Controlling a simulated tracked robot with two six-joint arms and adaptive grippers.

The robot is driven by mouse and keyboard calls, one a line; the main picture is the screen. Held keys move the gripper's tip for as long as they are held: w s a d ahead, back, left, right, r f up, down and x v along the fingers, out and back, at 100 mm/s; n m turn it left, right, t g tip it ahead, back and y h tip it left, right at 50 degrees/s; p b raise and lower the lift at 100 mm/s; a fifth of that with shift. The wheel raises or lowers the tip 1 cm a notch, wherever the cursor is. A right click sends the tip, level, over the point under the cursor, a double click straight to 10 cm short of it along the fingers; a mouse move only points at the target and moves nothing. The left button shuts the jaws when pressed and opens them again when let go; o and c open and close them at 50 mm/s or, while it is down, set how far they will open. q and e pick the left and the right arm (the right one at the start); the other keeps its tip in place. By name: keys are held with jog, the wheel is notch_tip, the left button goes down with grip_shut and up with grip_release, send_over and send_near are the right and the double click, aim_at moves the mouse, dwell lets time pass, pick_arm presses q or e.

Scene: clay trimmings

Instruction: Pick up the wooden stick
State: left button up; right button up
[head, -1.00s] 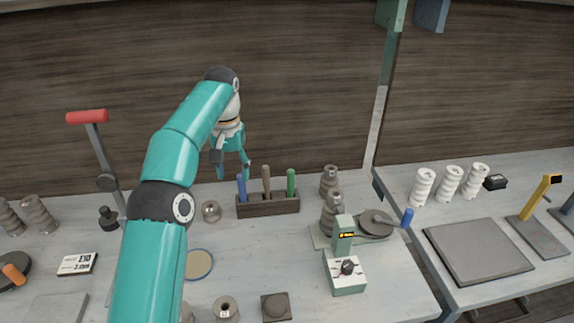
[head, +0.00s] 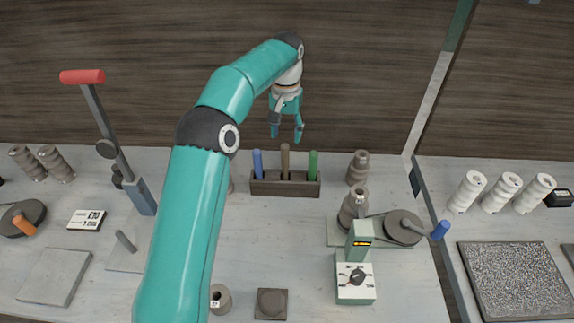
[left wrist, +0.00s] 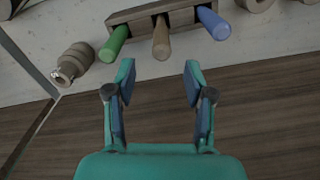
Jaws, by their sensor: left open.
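The wooden stick (head: 285,160) is brown and stands upright in the middle of a dark wooden rack (head: 286,189), between a blue stick (head: 258,162) and a green stick (head: 312,163). My left gripper (head: 287,132) is open and empty, pointing down just above and behind the wooden stick in the head view. In the left wrist view the wooden stick (left wrist: 161,38) lies beyond the gap between the open fingertips (left wrist: 159,75), apart from them. The stick's lower end is hidden in the rack. My right gripper is not in view.
A ribbed grey spool (head: 358,167) stands right of the rack. A green and white device (head: 355,283) and a disc with a blue handle (head: 404,227) are in front right. A red-handled lever (head: 83,77) rises at left. A dark wall is behind.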

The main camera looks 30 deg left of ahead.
aim_at(285, 160)
pick_arm(q)
notch_tip(285, 160, down, 11)
jog(key=shift+f+b, duration=0.15)
jog(key=shift+b, duration=0.25)
grip_shut()
dwell(0.4)
